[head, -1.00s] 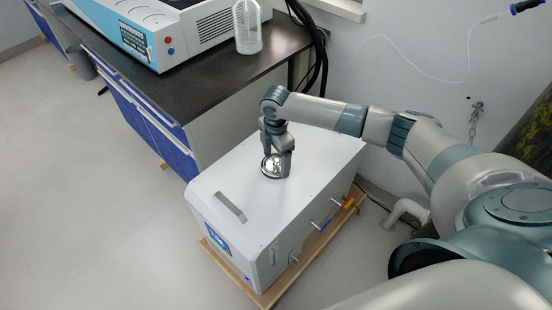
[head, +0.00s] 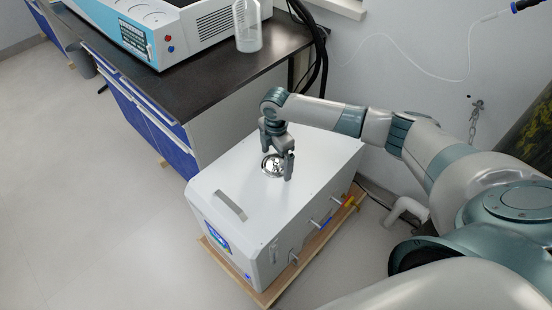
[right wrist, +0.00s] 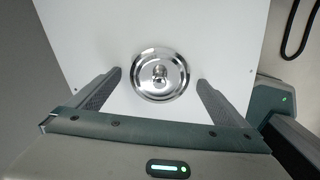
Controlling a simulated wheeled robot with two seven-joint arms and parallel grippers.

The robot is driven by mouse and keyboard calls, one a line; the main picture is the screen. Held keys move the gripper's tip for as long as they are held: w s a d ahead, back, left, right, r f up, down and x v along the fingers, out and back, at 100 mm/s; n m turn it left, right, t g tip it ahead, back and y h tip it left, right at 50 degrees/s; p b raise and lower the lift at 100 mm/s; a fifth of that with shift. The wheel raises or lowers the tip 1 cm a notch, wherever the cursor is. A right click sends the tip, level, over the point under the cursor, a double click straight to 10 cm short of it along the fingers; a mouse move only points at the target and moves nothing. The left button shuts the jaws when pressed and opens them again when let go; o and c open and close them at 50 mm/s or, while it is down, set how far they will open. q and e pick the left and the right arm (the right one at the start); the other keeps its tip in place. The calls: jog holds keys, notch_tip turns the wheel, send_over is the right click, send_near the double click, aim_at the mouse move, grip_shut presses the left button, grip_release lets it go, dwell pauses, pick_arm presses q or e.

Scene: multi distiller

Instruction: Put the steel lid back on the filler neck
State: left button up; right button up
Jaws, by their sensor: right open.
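The round steel lid (right wrist: 160,88) with its small knob lies flat on top of the white box-shaped unit (head: 306,158). It also shows in the head view (head: 271,166), partly behind a finger. The filler neck itself is not visible; the lid appears to cover it, though how it seats cannot be told. My right gripper (head: 278,171) is above the unit, pointing down at the lid. In the right wrist view its two fingers (right wrist: 159,84) stand wide apart on either side of the lid, touching nothing. My left gripper is not in view.
The unit stands on a wooden base (head: 318,245) on the floor. The wall is at the right. The floor at left is clear.

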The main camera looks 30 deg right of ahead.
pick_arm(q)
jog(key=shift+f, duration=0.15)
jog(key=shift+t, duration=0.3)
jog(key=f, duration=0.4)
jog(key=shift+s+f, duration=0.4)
pick_arm(e)
notch_tip(320, 180, up, 17)
jog(key=shift+r, duration=0.2)
dwell(0.5)
